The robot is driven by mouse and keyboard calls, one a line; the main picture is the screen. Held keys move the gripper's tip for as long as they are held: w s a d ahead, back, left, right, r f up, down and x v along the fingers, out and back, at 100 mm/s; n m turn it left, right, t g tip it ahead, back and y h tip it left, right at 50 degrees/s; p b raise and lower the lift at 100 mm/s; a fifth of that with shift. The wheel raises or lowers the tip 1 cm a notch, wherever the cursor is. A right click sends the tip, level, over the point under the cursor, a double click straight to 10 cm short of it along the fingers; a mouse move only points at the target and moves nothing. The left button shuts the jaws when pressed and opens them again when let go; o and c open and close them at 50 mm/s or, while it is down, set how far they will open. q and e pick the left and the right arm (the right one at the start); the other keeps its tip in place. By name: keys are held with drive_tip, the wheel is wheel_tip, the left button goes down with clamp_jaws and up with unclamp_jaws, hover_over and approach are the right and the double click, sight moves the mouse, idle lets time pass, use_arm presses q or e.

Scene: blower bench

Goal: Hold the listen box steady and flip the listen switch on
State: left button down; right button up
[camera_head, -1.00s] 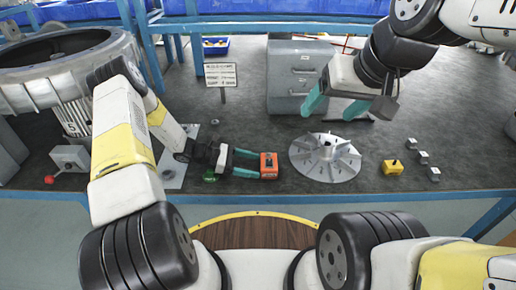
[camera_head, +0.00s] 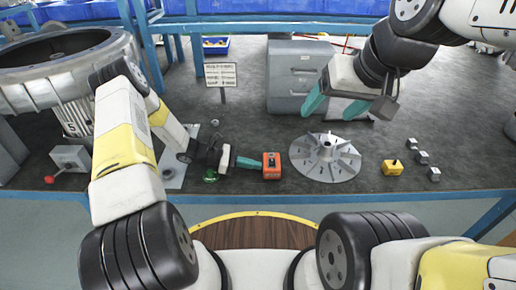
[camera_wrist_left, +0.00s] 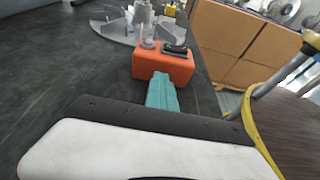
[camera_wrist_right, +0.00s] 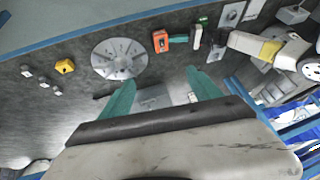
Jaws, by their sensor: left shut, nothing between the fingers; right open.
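An orange box (camera_head: 271,166) with a dark switch and a grey round knob on top stands on the dark bench near its front edge. In the left wrist view the orange box (camera_wrist_left: 165,65) is just beyond my left fingertips. My left gripper (camera_head: 260,163) is shut and empty; its fingertips (camera_wrist_left: 160,80) are at the side of the box, touching or nearly touching it. The switch's setting is too small to tell. My right gripper (camera_head: 332,108) is open and empty, raised well behind and to the right of the box. The right wrist view also shows the orange box (camera_wrist_right: 177,38).
A grey finned disc (camera_head: 325,175) lies right of the orange box. Further right are a yellow box (camera_head: 393,167) with a black knob and several small grey blocks (camera_head: 422,157). A grey drawer cabinet (camera_head: 285,85) stands behind.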

use_arm(q)
drive_tip(key=c, duration=0.6)
unclamp_jaws()
